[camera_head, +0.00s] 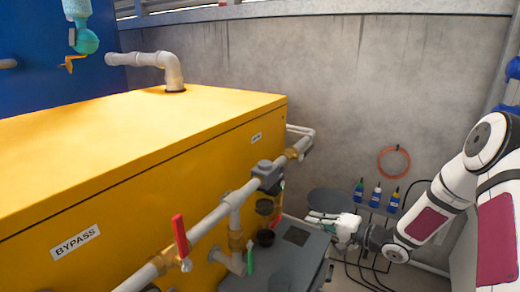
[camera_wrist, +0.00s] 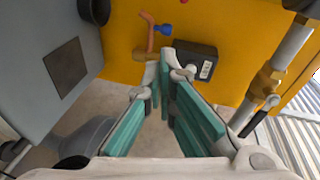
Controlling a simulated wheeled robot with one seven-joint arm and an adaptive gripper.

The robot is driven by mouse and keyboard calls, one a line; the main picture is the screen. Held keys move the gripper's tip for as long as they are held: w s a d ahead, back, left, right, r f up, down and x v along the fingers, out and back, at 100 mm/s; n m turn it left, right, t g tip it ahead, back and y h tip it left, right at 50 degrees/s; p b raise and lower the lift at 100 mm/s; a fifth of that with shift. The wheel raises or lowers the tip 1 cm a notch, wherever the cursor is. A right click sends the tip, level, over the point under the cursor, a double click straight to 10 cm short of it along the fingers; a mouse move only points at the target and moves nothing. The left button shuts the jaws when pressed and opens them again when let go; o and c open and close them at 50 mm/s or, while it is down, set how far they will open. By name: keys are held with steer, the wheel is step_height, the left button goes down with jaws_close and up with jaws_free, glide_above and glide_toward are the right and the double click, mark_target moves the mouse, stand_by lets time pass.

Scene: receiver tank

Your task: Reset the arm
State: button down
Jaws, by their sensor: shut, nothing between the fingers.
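My arm reaches in from the right in the head view, and my gripper (camera_head: 318,217) is held out toward the grey cabinet top at the lower middle. In the wrist view my gripper (camera_wrist: 161,72) shows its teal finger pads converging at the tips. The fingers are shut with nothing between them. Past the tips, the wrist view shows the yellow tank side (camera_wrist: 225,45) with a dark box (camera_wrist: 195,62) and an orange-brown pipe fitting.
The yellow tank (camera_head: 140,140) fills the left, with a pipe and red valve handle (camera_head: 180,236) along its side. The grey cabinet (camera_head: 285,262) stands beside my gripper. Several small bottles (camera_head: 376,196) stand behind it near the concrete wall (camera_head: 330,100), where an orange hose (camera_head: 394,149) hangs.

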steer(key=d+r+n+g+h, duration=0.1)
steer(key=d+r+n+h, duration=0.2)
steer(key=d+r+h, duration=0.45)
steer(key=s+d+r+g+h, duration=0.1)
steer(key=s+r+g+h, duration=0.2)
steer(key=s+r+h, duration=0.65)
steer(key=s+a+r+n+g+y, duration=0.1)
steer(key=s+a+g+y, duration=0.15)
steer(key=s, duration=0.95)
steer(key=s+a+r+n+g+y, duration=0.15)
steer(key=s+a, duration=0.25)
steer(key=s, duration=0.8)
steer(key=s+a+r+n+g+y, duration=0.1)
steer(key=s+a+r+n+g, duration=0.15)
steer(key=s, duration=1.05)
step_height(320, 180, up, 22)
steer(key=a+t+p, duration=0.1)
steer(key=t+p, duration=0.2)
steer(key=p, duration=1.8)
steer(key=shift+f+m+t+y, duration=0.15)
steer(key=shift+m+t+y, duration=0.15)
steer(key=shift+t, duration=0.05)
